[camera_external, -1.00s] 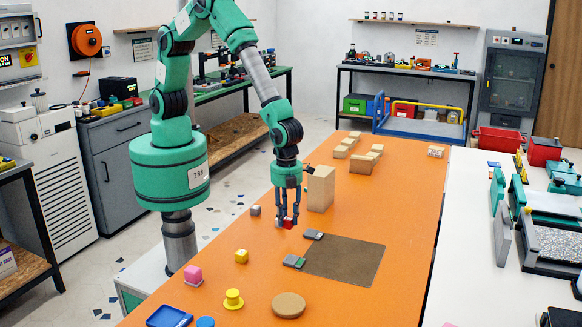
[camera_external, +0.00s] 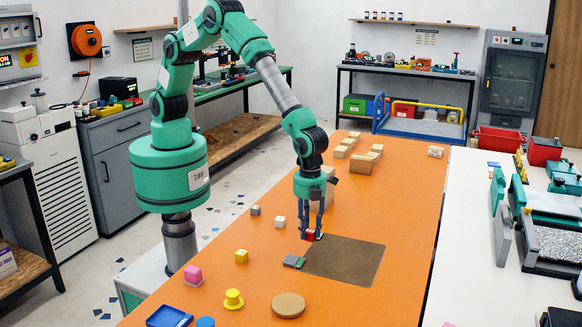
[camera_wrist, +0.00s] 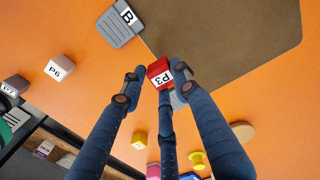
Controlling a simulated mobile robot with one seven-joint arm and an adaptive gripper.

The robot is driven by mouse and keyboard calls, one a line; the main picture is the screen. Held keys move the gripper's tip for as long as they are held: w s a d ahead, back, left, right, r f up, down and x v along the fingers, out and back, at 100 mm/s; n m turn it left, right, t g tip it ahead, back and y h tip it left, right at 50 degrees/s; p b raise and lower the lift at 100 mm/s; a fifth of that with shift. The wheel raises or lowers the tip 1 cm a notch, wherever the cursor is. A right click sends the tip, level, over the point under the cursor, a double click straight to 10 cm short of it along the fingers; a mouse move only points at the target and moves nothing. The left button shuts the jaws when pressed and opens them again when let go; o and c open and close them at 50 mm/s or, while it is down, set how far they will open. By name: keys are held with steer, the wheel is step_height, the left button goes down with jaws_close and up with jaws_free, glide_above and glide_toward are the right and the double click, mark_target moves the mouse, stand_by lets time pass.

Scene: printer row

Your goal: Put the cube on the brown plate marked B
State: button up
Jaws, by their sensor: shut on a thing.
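My gripper (camera_external: 312,238) is shut on a red cube (camera_external: 310,236) at the left edge of the brown plate. In the wrist view the red cube (camera_wrist: 159,74), with a white face marked P3, sits between my fingertips (camera_wrist: 158,78). The flat brown plate (camera_external: 345,262) lies on the orange table; it fills the upper right of the wrist view (camera_wrist: 225,45). A grey tag marked B (camera_wrist: 122,22) lies beside the plate's edge. A second grey tag (camera_external: 294,261) lies at its near left; its marking is unreadable. I cannot tell the cube's height above the table.
A white cube marked P6 (camera_external: 280,221) and a grey cube (camera_external: 256,210) stand left of my gripper. A tall wooden block (camera_external: 330,192) is partly hidden behind it. A round wooden disc (camera_external: 288,305), yellow hat-shaped piece (camera_external: 233,299) and pink cube (camera_external: 193,275) are nearer. The table right of the plate is clear.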

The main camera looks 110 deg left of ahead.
mark_target(309, 231)
steer(key=shift+f, duration=0.1)
steer(key=shift+f+b, duration=0.35)
steer(key=shift+f, duration=1.3)
steer(key=shift+f, duration=0.15)
steer(key=o, duration=0.8)
step_height(309, 231, up, 12)
steer(key=shift+r+p, duration=0.15)
steer(key=shift+p, duration=0.7)
